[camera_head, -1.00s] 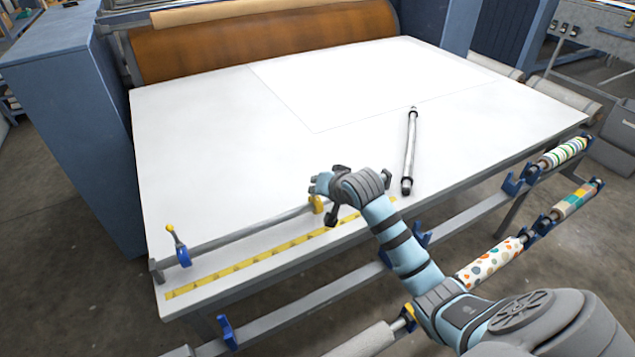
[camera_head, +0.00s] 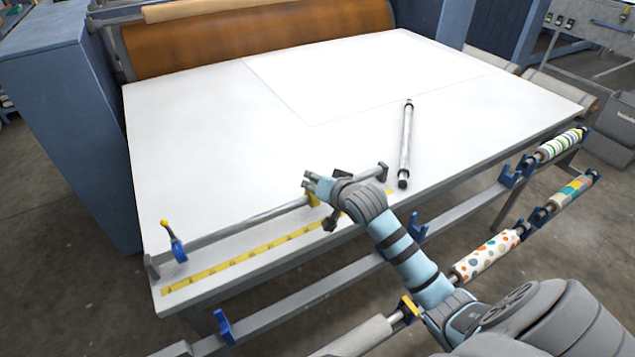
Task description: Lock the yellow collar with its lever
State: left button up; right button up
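The yellow collar (camera_head: 313,199) sits on the grey bar along the near side of the white table. It is partly hidden by my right gripper (camera_head: 325,198), and I cannot make out its lever. My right gripper is right at the collar, reaching in from the lower right. Dark finger parts show above and below the bar there, but I cannot tell whether they touch or grip anything. A blue collar (camera_head: 179,250) sits near the bar's left end, its yellow-tipped lever (camera_head: 166,226) standing up and leaning left. My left gripper is out of view.
The bar (camera_head: 250,219) runs between end brackets above a yellow measuring strip (camera_head: 240,259). A loose roller (camera_head: 405,145) lies on the white table (camera_head: 220,130). Patterned rollers (camera_head: 487,256) rest in blue holders off the near edge. The table's middle is clear.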

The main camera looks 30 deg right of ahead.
jog(key=v, duration=1.2)
